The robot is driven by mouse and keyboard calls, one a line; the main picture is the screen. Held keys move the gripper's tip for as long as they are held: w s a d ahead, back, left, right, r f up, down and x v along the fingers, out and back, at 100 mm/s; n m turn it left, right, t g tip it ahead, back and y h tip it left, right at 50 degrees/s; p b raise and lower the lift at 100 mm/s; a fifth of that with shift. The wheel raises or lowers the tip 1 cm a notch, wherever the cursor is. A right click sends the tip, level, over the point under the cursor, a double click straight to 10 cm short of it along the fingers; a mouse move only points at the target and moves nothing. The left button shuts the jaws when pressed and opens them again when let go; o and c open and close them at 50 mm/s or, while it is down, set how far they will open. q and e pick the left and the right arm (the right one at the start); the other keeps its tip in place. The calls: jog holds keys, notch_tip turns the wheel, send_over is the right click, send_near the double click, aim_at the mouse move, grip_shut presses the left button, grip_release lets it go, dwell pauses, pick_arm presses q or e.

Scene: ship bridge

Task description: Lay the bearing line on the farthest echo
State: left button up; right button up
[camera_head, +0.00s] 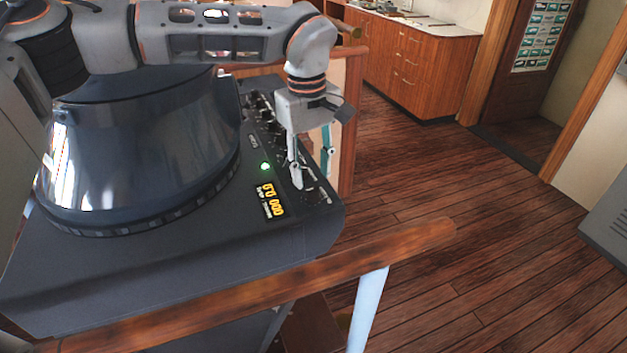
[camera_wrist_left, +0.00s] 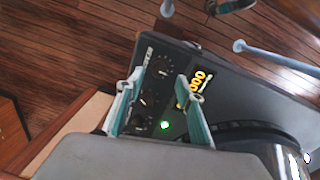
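The dark radar console (camera_head: 150,262) carries a large black viewing hood (camera_head: 150,140). The screen and its echoes are hidden inside the hood. A strip with several black knobs runs along the console's right side; one knob (camera_wrist_left: 160,68) shows between my fingers in the left wrist view. A yellow digital display (camera_head: 269,200) shows zeros, next to a lit green lamp (camera_head: 265,167). My left gripper (camera_head: 312,178) is open and points down over the knob strip. In the left wrist view its fingers (camera_wrist_left: 158,85) are spread, with no visible grip on a knob. My right gripper is out of view.
A wooden handrail (camera_head: 390,247) on a pale post (camera_head: 367,305) runs along the console's near side. Wooden cabinets (camera_head: 420,62) stand at the back. The plank floor to the right is clear. A grey unit (camera_head: 607,222) stands at the right edge.

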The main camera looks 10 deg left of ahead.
aim_at(313, 188)
pick_arm(q)
notch_tip(313, 188, down, 4)
jog(key=shift+w+r, duration=0.1)
jog(key=shift+r, duration=0.1)
jog(key=shift+d+f, duration=0.1)
jog(key=shift+f, duration=0.25)
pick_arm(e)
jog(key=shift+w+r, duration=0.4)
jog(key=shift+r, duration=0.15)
pick_arm(q)
jog(key=shift+c, duration=0.4)
grip_shut()
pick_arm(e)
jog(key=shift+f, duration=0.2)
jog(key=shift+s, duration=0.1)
pick_arm(q)
jog(key=shift+n, duration=0.3)
